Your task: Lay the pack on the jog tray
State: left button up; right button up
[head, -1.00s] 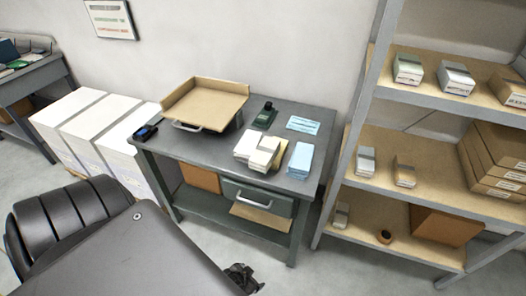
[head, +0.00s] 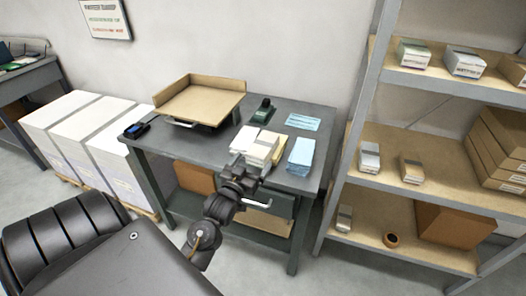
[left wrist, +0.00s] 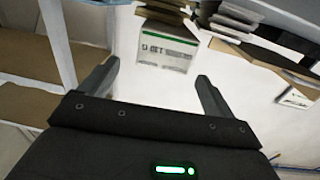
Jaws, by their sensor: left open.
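The jog tray (head: 200,101) is a tan tray with raised back and left walls, on the back left of the grey table (head: 185,146). Several paper packs lie at the table's front right: a white pack (head: 262,147) beside cream paper, and a light blue pack (head: 301,151). I cannot tell which is the task's pack. My left gripper (head: 238,163) is in front of the white packs, overlapping their lower left in the head view. In the left wrist view its fingers (left wrist: 155,85) are apart with nothing held between them. My right gripper is not in view.
A dark green device (head: 263,111) and a blue sheet (head: 303,122) lie at the table's back; a small black device (head: 136,130) is at its left corner. Shelving (head: 430,190) stands right. White stacks (head: 75,125) stand left. The table's middle, before the tray, is clear.

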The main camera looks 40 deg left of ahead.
aim_at(261, 147)
pick_arm(q)
jog(key=x, duration=0.2)
jog(key=shift+w+f+b, duration=0.2)
jog(key=shift+w+b, duration=0.15)
jog(key=shift+b, duration=0.05)
jog(key=shift+w+a+r, duration=0.15)
jog(key=shift+w, duration=0.15)
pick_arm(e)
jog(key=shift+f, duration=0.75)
pick_arm(q)
jog(key=b+x, duration=0.3)
jog(key=x, duration=0.1)
jog(key=shift+w+a, duration=0.2)
jog(key=shift+a, duration=0.05)
jog(key=shift+w, duration=0.2)
jog(key=shift+r, duration=0.1)
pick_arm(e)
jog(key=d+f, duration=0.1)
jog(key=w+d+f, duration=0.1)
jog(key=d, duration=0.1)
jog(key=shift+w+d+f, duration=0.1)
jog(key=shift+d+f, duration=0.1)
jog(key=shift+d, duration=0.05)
